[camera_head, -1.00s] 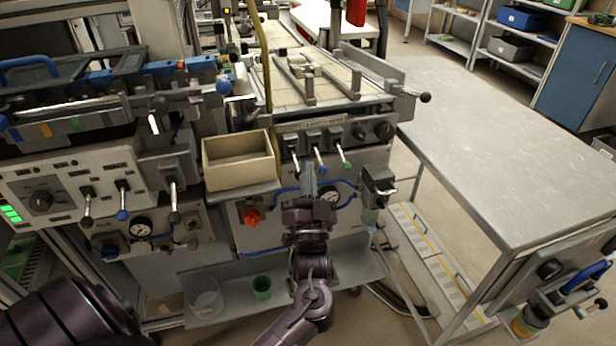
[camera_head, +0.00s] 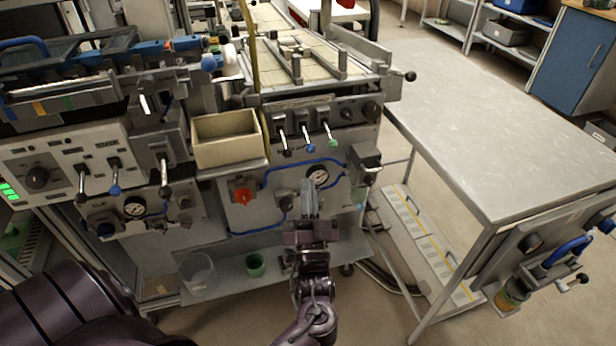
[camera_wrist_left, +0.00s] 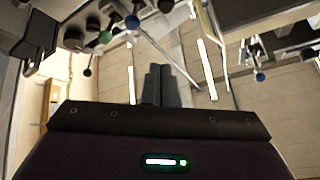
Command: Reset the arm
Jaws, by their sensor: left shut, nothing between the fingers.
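My left gripper (camera_head: 309,186) is in front of the machine's lower front panel, below the row of small levers (camera_head: 308,140) and beside the round gauge (camera_head: 318,176). Its two grey fingers point up in the picture and are together, with nothing between them. In the left wrist view the shut fingers (camera_wrist_left: 159,80) show side by side above the dark gripper body. Whether the fingertips touch the panel cannot be told. My right gripper does not show.
A beige open bin (camera_head: 227,153) sits on the machine front, with a red knob (camera_head: 242,196) below it. A green cup (camera_head: 255,265) and a clear container (camera_head: 197,270) stand on the low shelf. A grey table (camera_head: 490,130) stands at right. Floor shows between machine and table.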

